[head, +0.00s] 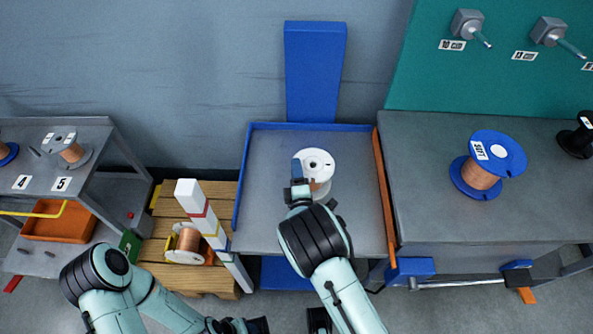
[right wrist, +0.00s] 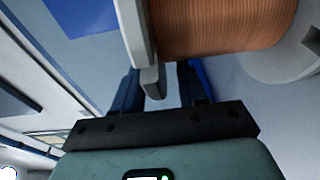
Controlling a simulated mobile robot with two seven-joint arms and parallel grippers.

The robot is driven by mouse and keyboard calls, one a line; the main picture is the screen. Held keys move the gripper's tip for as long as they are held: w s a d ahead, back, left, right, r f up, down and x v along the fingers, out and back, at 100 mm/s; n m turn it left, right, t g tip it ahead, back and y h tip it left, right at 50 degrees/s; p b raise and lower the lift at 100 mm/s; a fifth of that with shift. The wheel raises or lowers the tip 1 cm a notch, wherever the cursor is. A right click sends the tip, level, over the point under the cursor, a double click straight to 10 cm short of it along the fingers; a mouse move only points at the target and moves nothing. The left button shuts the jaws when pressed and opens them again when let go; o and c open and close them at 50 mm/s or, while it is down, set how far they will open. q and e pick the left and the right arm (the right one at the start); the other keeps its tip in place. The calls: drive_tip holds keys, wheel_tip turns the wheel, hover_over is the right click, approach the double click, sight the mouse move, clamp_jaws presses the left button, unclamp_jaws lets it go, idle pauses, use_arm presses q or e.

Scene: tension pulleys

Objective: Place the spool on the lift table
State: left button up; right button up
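A spool with white flanges and copper wire (head: 319,164) stands on the grey lift table (head: 270,200), towards its back middle. My right gripper (head: 303,180) is at the near left side of this spool and partly covers it. In the right wrist view, the spool's copper winding (right wrist: 220,25) fills the top, and the edge of its pale flange (right wrist: 138,35) reaches between the two blue fingers of the gripper (right wrist: 160,92). The fingers are apart, with a gap beside the flange. My left arm crosses the bottom left; its fingers do not show.
A blue-flanged spool (head: 480,177) stands on the right bench (head: 430,215). Another copper spool (head: 187,243) lies on the wooden pallet (head: 165,225) beside a striped post (head: 200,210). A grey spool (head: 68,150) is on the left shelf. The lift table has a blue rim.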

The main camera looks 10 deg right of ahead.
drive_tip(key=shift+r, duration=0.15)
drive_tip(key=shift+s, duration=0.4)
use_arm(q)
drive_tip(key=shift+s+d+r+p, duration=0.35)
drive_tip(key=shift+s+r+p, duration=0.25)
drive_tip(key=shift+s, duration=0.25)
use_arm(e)
drive_tip(key=s, duration=1.1)
drive_tip(key=shift+s+a, duration=0.15)
drive_tip(key=shift+a, duration=0.1)
use_arm(q)
drive_tip(key=shift+g, duration=0.3)
